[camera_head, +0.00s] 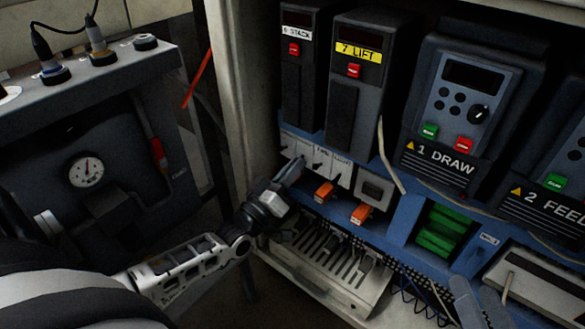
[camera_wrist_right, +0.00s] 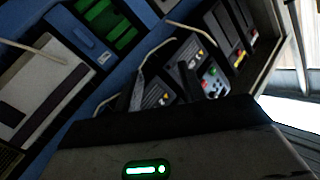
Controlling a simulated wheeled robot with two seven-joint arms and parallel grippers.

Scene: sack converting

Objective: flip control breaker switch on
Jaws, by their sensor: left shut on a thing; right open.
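A row of white breakers (camera_head: 342,172) with small dark levers sits on the blue panel inside the cabinet in the head view. Their small labels are hard to read. My left gripper (camera_head: 291,170) reaches in from the left with its fingertips at the left part of this row. It is shut on a breaker switch there; the fingers hide the lever, and I cannot tell which breaker it is or its position. My right gripper (camera_head: 477,292) is at the lower right of the head view, open and empty. Its fingers also show in the right wrist view (camera_wrist_right: 163,88).
Orange-fronted parts (camera_head: 325,192) sit just below the breakers. Drive units labelled 7 LIFT (camera_head: 358,53) and 1 DRAW (camera_head: 447,158) stand above and to the right. A loose pale cable (camera_head: 389,168) hangs beside the row. A slotted metal unit (camera_head: 330,255) lies below.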

